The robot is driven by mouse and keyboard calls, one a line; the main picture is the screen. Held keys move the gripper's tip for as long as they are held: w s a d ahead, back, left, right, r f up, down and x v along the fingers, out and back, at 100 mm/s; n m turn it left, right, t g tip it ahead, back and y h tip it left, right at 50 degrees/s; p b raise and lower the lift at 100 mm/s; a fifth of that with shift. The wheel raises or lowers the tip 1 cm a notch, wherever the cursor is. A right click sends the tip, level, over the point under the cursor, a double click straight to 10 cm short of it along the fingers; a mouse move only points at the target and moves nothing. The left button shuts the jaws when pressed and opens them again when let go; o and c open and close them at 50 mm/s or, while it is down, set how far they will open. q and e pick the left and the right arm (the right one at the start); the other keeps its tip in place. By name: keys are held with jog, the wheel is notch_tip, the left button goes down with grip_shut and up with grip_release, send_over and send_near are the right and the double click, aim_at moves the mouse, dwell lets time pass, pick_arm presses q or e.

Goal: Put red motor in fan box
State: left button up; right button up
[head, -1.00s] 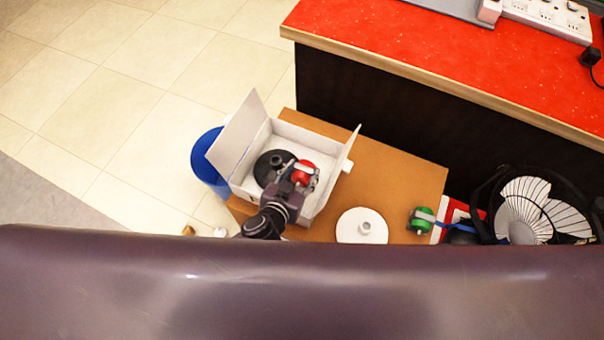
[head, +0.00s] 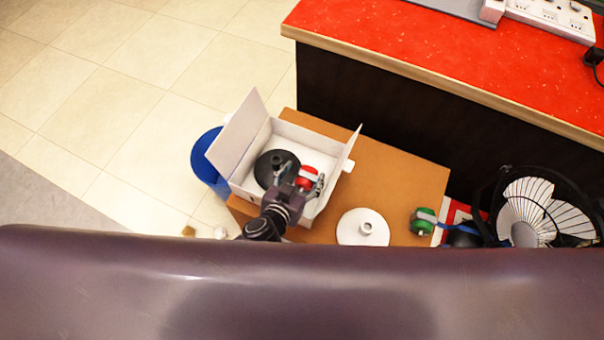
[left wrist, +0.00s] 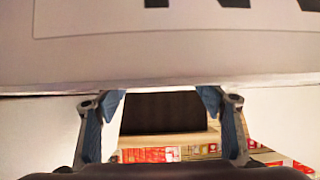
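The red motor (head: 308,176), with a pale grey band, is inside the open white fan box (head: 238,141), right of a round black part (head: 266,168). My left gripper (head: 300,178) reaches into the box from the front, with its fingers spread on either side of the motor's near end. The left wrist view shows my left gripper (left wrist: 163,125) open, with blue-padded fingers wide apart and nothing held between them. The motor cannot be made out there. The gripper partly covers the motor in the head view. My right gripper is not in view.
The box stands on a brown table (head: 395,180). A white disc (head: 362,228) and a green motor (head: 423,222) lie to its right. A fan (head: 530,205) stands at the far right. A blue bin (head: 207,165) is left of the box. A red-topped counter (head: 450,60) rises behind.

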pick_arm(q)
jog(key=shift+a+r+p, duration=0.1)
jog(key=shift+r+p, duration=0.2)
jog(key=shift+r, duration=0.05)
jog(key=v, duration=1.1)
jog(key=shift+s, duration=0.4)
